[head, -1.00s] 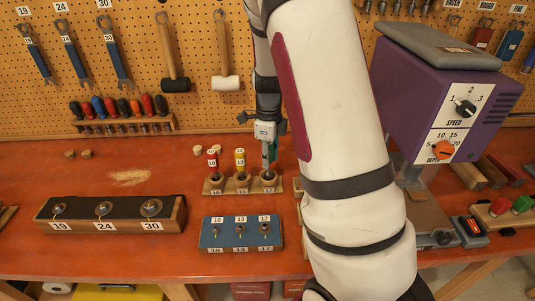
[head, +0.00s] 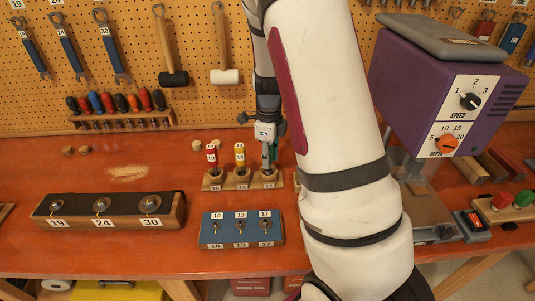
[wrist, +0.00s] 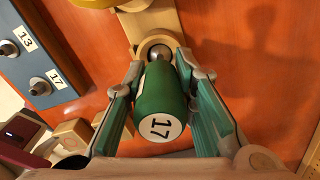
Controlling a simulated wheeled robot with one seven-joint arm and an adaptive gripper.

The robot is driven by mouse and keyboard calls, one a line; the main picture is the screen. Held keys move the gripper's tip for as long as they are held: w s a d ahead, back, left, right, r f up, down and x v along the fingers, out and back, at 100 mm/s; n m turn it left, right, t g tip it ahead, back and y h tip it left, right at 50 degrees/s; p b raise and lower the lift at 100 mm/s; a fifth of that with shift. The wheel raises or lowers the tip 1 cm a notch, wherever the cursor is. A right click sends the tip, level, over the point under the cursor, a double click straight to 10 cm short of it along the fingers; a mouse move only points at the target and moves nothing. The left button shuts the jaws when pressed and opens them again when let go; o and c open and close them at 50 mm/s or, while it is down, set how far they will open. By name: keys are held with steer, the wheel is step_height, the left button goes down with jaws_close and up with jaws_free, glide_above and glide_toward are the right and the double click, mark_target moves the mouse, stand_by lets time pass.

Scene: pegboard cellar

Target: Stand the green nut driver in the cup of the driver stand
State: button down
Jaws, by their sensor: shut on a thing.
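The green nut driver (wrist: 160,100), marked 17 on its end cap, is between the fingers of my gripper (wrist: 165,115) in the wrist view. It looks about upright, with its metal shaft end at the round cup (wrist: 158,48) beyond it; how deep it sits is hidden. In the head view my gripper (head: 268,158) is over the right end of the wooden driver stand (head: 228,183), at the position marked 17, shut on the driver. The red driver (head: 212,155) and yellow driver (head: 240,154) stand upright in the other two cups.
A blue block (head: 207,231) with several nuts lies in front of the stand. A dark-topped block (head: 80,212) is to its left. The purple machine (head: 425,95) stands right of my arm. Cork pieces (head: 196,145) lie behind the stand.

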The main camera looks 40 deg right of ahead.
steer(key=shift+f, duration=0.1)
steer(key=c, duration=1.2)
jaws_free()
steer(key=shift+c, duration=0.2)
steer(key=shift+r+p, duration=2)
steer(key=shift+r, duration=3.05)
